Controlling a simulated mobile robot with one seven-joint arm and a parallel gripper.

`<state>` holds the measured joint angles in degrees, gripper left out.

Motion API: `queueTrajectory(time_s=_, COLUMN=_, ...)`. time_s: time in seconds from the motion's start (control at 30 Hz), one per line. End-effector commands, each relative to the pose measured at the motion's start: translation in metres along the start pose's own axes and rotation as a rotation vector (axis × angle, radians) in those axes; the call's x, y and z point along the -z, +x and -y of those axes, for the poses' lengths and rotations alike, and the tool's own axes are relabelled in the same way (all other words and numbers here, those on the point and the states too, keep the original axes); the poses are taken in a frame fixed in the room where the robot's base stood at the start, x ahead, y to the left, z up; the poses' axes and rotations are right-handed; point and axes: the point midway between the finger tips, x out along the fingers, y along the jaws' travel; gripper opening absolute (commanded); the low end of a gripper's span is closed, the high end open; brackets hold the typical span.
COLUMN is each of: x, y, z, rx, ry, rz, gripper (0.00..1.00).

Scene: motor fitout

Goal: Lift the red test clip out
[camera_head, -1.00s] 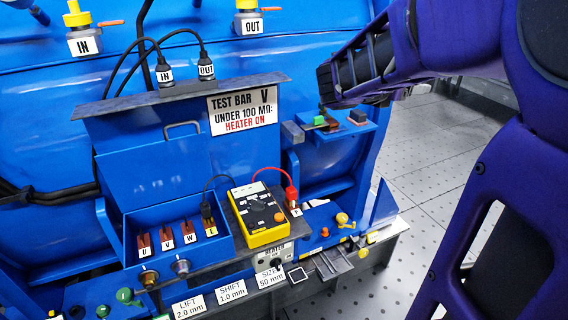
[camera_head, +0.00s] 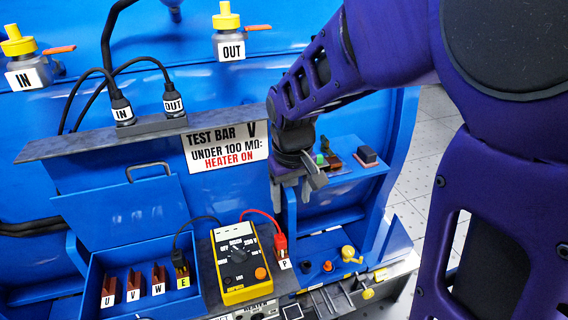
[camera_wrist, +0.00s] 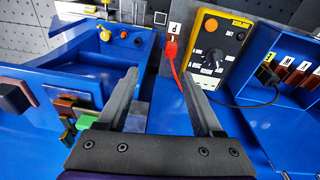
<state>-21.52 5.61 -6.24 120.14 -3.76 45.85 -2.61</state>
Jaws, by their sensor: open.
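The red test clip (camera_head: 281,243) stands at the post labelled P, just right of the yellow meter (camera_head: 240,262), with a red lead running to the meter. In the wrist view the clip (camera_wrist: 171,47) is ahead of the fingertips, near the P label. My gripper (camera_head: 302,182) is above and slightly right of the clip, apart from it. In the wrist view its two fingers (camera_wrist: 160,76) are spread with nothing between them. The red lead passes close to one finger in that view; whether they touch I cannot tell.
The black clip (camera_head: 180,262) is at terminal E in the blue terminal box (camera_head: 96,282). A small shelf (camera_head: 345,176) with coloured blocks lies right of my gripper. The sign plate (camera_head: 226,147) stands behind. Yellow and orange knobs (camera_head: 348,254) sit right of the clip.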

Motion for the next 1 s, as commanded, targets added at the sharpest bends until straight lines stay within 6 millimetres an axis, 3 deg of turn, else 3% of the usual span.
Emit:
queueTrajectory(time_s=0.17, x=0.003, y=0.005, z=0.019, rx=0.060, ry=0.082, rz=-0.004, gripper=0.68)
queueTrajectory(time_s=0.7, x=0.003, y=0.109, z=0.026, rx=0.060, ry=0.082, rz=-0.001, gripper=0.68)
queueTrajectory(time_s=1.0, x=0.003, y=0.133, z=0.028, rx=0.059, ry=0.080, rz=-0.002, gripper=0.68)
